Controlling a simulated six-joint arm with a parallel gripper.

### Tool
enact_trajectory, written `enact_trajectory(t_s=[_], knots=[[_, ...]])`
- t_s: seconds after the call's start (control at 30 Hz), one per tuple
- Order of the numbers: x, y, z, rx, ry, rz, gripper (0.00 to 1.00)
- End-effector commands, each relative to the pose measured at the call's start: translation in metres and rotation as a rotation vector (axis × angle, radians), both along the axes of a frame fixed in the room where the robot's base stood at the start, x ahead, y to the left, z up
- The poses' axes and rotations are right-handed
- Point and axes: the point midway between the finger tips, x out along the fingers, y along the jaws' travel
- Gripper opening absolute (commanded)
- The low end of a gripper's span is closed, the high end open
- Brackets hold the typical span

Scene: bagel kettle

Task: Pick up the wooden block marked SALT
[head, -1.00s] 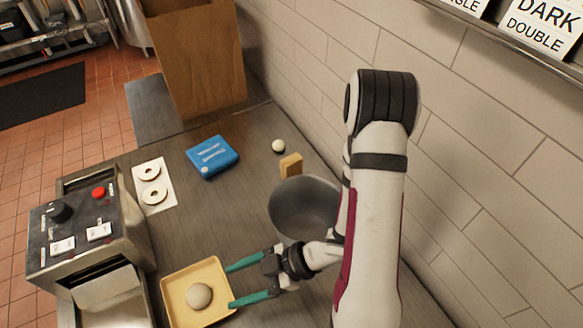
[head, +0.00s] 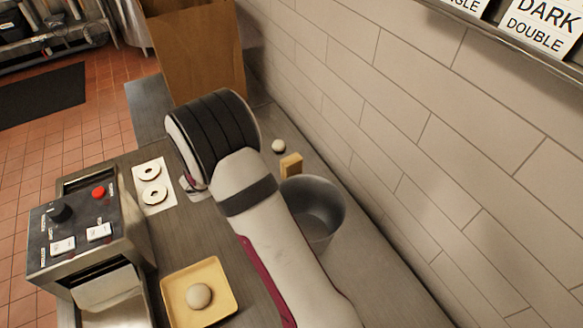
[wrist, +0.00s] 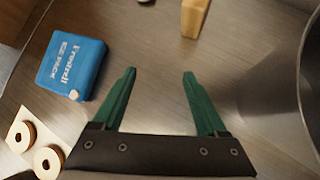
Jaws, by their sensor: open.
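A small tan wooden block (head: 291,165) stands on the counter near the wall, beside the metal pot (head: 322,205). It also shows at the top of the wrist view (wrist: 194,17), and no SALT marking can be read on it. My gripper (wrist: 160,72) is open and empty, its two green fingers apart over bare counter. The block lies beyond the fingertips and a little to the right. In the head view my arm hides the gripper.
The pot fills the right side of the wrist view (wrist: 280,90). A blue box (wrist: 72,65) and bagel rings (wrist: 47,160) lie left. A small white ball (head: 278,146) sits beyond the block. A yellow tray (head: 232,292) holds a dough ball (head: 198,295).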

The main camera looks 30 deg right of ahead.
Motion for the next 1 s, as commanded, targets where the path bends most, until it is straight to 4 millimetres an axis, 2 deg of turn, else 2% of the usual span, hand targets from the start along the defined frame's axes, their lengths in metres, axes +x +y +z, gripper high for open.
enact_trajectory(t_s=[0.03,0.1,0.2,0.37,0.47,0.6,0.7,0.87,1.0], knots=[[0.014,-0.004,0.007,-0.116,-0.011,-0.038,0.75],[0.021,-0.008,0.022,-0.291,-0.009,-0.128,0.75],[0.014,-0.002,0.037,-0.452,0.017,-0.259,0.75],[-0.001,0.007,0.045,-0.539,0.056,-0.373,0.75],[-0.001,-0.011,0.039,-0.547,0.06,-0.387,0.75],[0.003,-0.05,0.023,-0.546,0.061,-0.387,0.75],[0.005,-0.072,0.013,-0.545,0.061,-0.386,0.75],[0.008,-0.091,0.005,-0.543,0.059,-0.385,0.75],[0.014,-0.117,-0.008,-0.543,0.059,-0.387,0.75]])
